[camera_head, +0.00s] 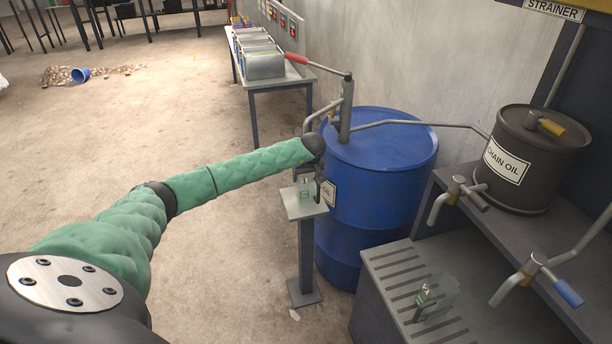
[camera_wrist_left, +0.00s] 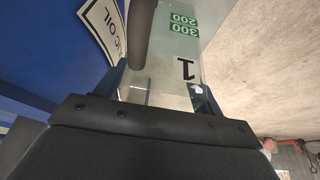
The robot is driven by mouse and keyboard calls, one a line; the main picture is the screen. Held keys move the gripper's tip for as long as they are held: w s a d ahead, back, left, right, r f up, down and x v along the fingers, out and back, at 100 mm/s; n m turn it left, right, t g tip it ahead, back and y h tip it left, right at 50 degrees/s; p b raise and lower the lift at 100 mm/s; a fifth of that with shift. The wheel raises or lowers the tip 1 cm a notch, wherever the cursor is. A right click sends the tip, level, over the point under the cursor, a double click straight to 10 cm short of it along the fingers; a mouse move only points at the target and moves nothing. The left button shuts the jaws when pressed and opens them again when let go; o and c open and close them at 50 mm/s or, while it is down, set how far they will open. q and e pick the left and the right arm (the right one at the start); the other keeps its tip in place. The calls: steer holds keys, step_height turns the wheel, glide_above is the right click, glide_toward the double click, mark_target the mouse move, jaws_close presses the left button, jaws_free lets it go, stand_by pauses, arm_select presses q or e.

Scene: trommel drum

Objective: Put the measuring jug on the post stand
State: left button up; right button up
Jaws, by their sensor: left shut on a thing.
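A clear measuring jug (camera_head: 304,188) with green marks is at the top plate of the grey post stand (camera_head: 306,250), beside the blue drum. My left gripper (camera_head: 314,177) is shut on the jug. In the left wrist view, the jug (camera_wrist_left: 168,75) shows a black "1", green "200" and "300" labels and a dark handle, between the two fingers of the left gripper (camera_wrist_left: 160,90). The jug looks upright in the head view. Whether its base touches the plate I cannot tell. My right gripper is not in view.
The blue oil drum (camera_head: 378,150) with a red-handled pump (camera_head: 345,110) stands close right of the post. A second clear jug (camera_head: 428,300) sits on the slotted grate (camera_head: 395,272). A chain oil keg (camera_head: 525,165) with taps is at right. Open floor lies left.

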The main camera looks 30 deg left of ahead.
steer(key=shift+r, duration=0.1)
arm_select(q)
steer(key=shift+f, duration=0.1)
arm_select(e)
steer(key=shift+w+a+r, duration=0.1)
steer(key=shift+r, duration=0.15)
arm_select(q)
steer(key=o, duration=1.4)
steer(key=shift+c, duration=0.2)
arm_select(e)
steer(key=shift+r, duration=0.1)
